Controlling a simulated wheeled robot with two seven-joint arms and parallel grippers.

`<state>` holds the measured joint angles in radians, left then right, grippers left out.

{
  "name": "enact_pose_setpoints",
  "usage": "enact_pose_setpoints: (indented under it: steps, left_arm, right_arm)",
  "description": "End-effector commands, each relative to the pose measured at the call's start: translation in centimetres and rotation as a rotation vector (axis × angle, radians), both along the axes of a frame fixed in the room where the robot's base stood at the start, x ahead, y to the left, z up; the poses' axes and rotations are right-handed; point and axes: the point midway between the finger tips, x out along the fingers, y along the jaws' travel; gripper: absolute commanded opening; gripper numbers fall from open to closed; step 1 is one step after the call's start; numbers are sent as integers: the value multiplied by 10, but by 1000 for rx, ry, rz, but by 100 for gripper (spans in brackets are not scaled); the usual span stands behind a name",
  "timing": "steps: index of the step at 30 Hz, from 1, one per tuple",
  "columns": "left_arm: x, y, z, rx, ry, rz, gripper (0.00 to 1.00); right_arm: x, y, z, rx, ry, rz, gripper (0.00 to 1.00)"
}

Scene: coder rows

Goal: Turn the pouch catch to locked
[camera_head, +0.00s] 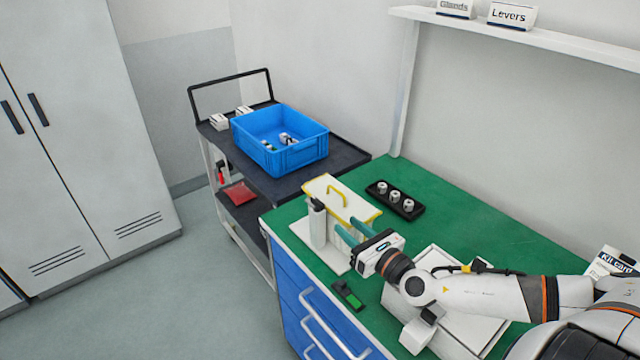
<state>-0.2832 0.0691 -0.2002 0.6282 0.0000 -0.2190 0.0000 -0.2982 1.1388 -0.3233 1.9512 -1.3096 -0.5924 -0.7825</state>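A cream panel with yellow edging and a yellow handle (340,197), which may be the pouch, stands at the left end of the green bench. A grey-white upright post (318,226) on a white base plate stands just in front of it. My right gripper (344,226) reaches in from the right, its two teal fingers pointing at the post and panel. The fingers are apart, with no object seen between them. Whether the tips touch anything is unclear. I cannot make out the catch or its position. My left gripper is out of view.
A dark tray (396,199) with several white round parts lies behind. A small black and green item (348,295) lies near the front edge. A white tray (440,258) is under my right arm. A blue crate (280,140) sits on the cart (345,158) at left.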

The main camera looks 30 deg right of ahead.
Motion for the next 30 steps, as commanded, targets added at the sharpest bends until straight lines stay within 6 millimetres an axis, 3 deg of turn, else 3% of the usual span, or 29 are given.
enact_pose_setpoints:
  steps: [3, 5, 12, 14, 17, 24, 30]
  left_arm:
    - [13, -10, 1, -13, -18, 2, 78]
    - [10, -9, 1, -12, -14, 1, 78]
    - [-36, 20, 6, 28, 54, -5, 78]
    - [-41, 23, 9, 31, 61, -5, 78]
    - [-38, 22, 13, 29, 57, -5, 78]
    - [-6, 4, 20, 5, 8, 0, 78]
    - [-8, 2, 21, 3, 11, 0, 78]
  right_arm:
    - [2, 0, 0, -59, 3, 25, 35]
    - [5, -1, 1, -66, 3, 28, 35]
    - [32, 1, 3, -61, -3, 23, 35]
    - [42, 2, 4, -60, -3, 22, 35]
    - [60, 3, 3, -60, -3, 22, 35]
    - [99, 7, 1, -59, 0, 25, 35]
    - [118, 8, 0, -61, 2, 25, 35]
